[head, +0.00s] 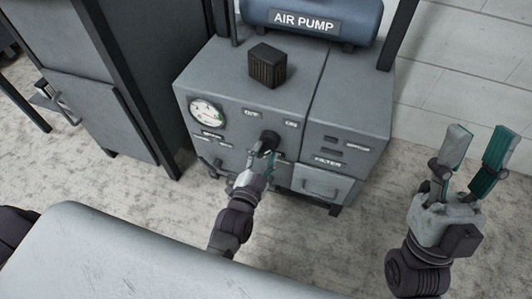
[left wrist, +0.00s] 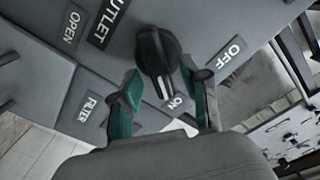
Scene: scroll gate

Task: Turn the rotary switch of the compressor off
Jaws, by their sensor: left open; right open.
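The compressor (head: 235,85) is a grey cabinet with a blue "AIR PUMP" tank (head: 330,18) on top. Its rotary switch (head: 268,140) is a black knob on the front panel; it also shows in the left wrist view (left wrist: 155,50). The knob's white mark points toward the ON label (left wrist: 176,102). The OFF label (left wrist: 229,57) lies to the right in that view. My left gripper (head: 263,160) is open at the knob, its fingers on either side of the knob's near end; contact is unclear. My right gripper (head: 480,150) is open and empty, far right.
A round gauge (head: 206,112) is left of the switch, and a black ribbed block (head: 267,66) sits on the cabinet top. A FILTER label (head: 327,160) is to the right. A tall grey cabinet (head: 95,80) stands at left. The floor (head: 375,190) by my right gripper is clear.

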